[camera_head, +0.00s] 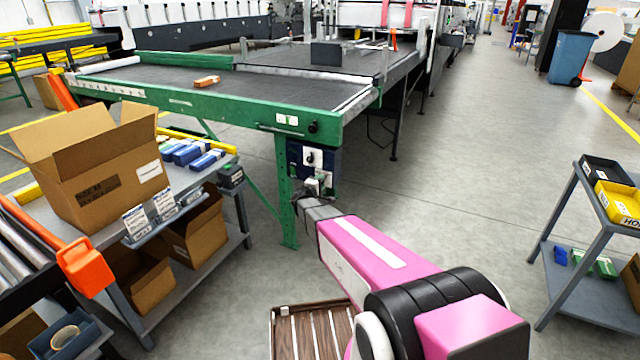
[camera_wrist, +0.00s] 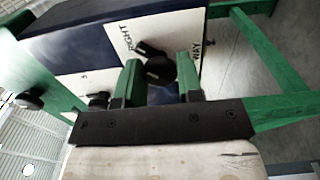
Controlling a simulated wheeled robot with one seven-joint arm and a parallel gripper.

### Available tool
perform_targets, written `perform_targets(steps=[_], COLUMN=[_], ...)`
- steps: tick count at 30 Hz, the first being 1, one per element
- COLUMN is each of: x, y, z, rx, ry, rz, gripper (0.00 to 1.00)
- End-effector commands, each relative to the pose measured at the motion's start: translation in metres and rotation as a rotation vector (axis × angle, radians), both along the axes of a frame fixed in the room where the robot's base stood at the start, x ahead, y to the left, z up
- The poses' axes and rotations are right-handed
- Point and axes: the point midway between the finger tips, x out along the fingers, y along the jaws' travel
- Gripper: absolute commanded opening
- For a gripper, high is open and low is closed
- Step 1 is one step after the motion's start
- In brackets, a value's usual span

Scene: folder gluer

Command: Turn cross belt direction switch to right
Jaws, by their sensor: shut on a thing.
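The dark blue control box (camera_head: 327,158) hangs on the green leg of the conveyor table. It carries white plates with black knobs. In the wrist view, a black switch knob (camera_wrist: 160,70) sits on a white plate (camera_wrist: 181,28) marked RIGHT and AWAY. A narrow part of the knob points to the upper left, close to the word RIGHT. My gripper (camera_wrist: 160,78) has its two fingers on either side of this knob, shut on it. In the head view my gripper (camera_head: 312,193) is at the lower part of the box and hides much of the lower switch.
A second black knob (camera_wrist: 97,100) on another white plate is close to the left finger. The green table leg (camera_head: 286,195) stands just left of my gripper. A cart with cartons (camera_head: 95,165) is at the left, a grey cart (camera_head: 575,240) at the right.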

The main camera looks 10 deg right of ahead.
Motion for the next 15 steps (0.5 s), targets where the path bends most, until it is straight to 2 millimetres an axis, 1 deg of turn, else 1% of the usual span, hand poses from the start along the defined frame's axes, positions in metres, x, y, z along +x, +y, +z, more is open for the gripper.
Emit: perform_targets(steps=[15], x=[-0.0011], y=[-0.0003], z=[-0.0007], rx=[0.032], ry=[-0.021], rz=[-0.001], gripper=[0.10])
